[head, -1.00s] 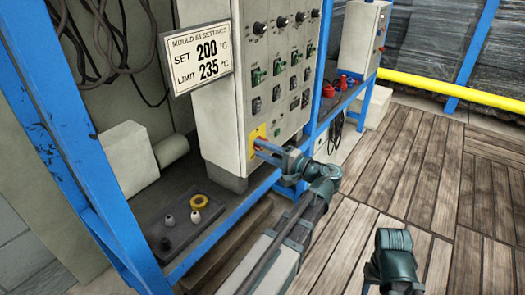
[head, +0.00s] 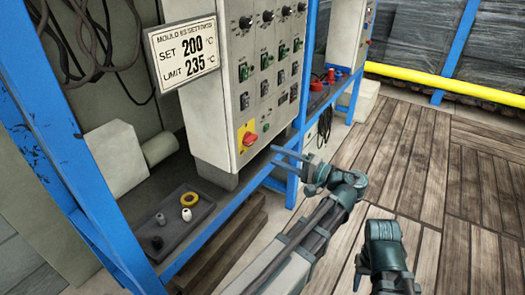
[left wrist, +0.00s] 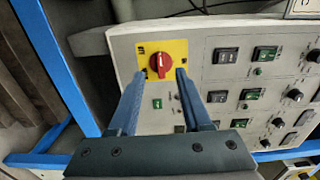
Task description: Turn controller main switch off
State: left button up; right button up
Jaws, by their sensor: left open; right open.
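The main switch is a red rotary knob (head: 249,139) on a yellow plate, low on the front of the grey controller cabinet (head: 215,120). In the left wrist view the knob (left wrist: 160,65) shows whole, with a pale mark on it; the plate's lettering is too small to read. My left gripper (head: 274,156) is open and empty, apart from the cabinet, out in front and to the right of the knob. In the left wrist view its fingers (left wrist: 160,76) frame the knob without touching it. My right gripper (head: 358,270) shows only partly beside its wrist, low in the head view, far from the switch.
A settings sign (head: 186,55) reads set 200, limit 235. A dark tray (head: 180,232) with small parts stands on the lower shelf. Blue frame posts (head: 65,150) stand left of the cabinet. Wooden floor (head: 430,180) to the right is clear.

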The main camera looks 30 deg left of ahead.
pick_arm(q)
jog(key=shift+s+d, duration=0.15)
jog(key=shift+d, duration=1.95)
jog(key=s+f+g+h, duration=0.1)
jog(key=s+f+h, duration=0.2)
jog(key=f+h, duration=0.5)
jog(key=s+f+h, duration=0.3)
jog(key=f+h, duration=0.2)
jog(key=f, duration=0.7)
jog(key=s+d+f+m+h, duration=0.15)
jog(key=s+d, duration=0.25)
jog(key=d, duration=0.5)
jog(key=s+d+m+h, duration=0.2)
jog(key=s+d, duration=0.1)
jog(key=d, duration=0.5)
notch_tip(320, 180, up, 29)
jog(key=p, duration=2.9)
jog(key=shift+s+g, duration=0.15)
jog(key=shift+g, duration=0.25)
jog(key=shift+n, duration=0.25)
